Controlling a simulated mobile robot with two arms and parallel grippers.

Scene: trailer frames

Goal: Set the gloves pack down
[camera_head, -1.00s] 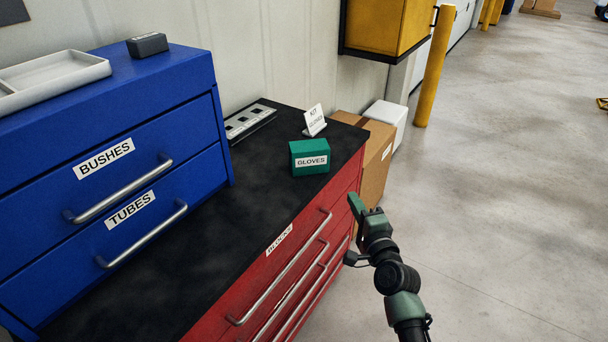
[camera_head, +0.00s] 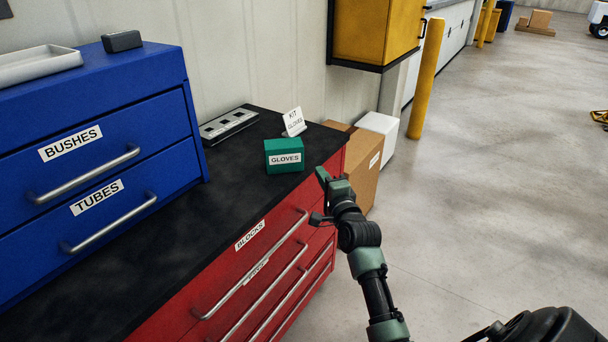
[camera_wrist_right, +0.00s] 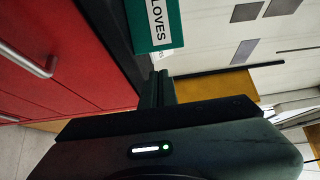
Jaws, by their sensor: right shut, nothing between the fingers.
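The green gloves pack (camera_head: 284,156) stands upright on the black top (camera_head: 200,205) of the red cabinet, its white GLOVES label facing me. A small white KIT GLOVES sign (camera_head: 294,121) stands just behind it. My right gripper (camera_head: 322,176) is shut and empty, in front of the pack and to its right, near the cabinet's edge. In the right wrist view the pack (camera_wrist_right: 172,22) shows at the top, apart from the closed fingers (camera_wrist_right: 160,88). My left gripper is not in view.
A blue drawer unit (camera_head: 150,105) stands on the left of the top. A grey slotted strip (camera_head: 228,124) lies by the wall. Cardboard (camera_head: 366,175) and white boxes (camera_head: 380,130) stand beyond the cabinet, near a yellow post (camera_head: 426,80).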

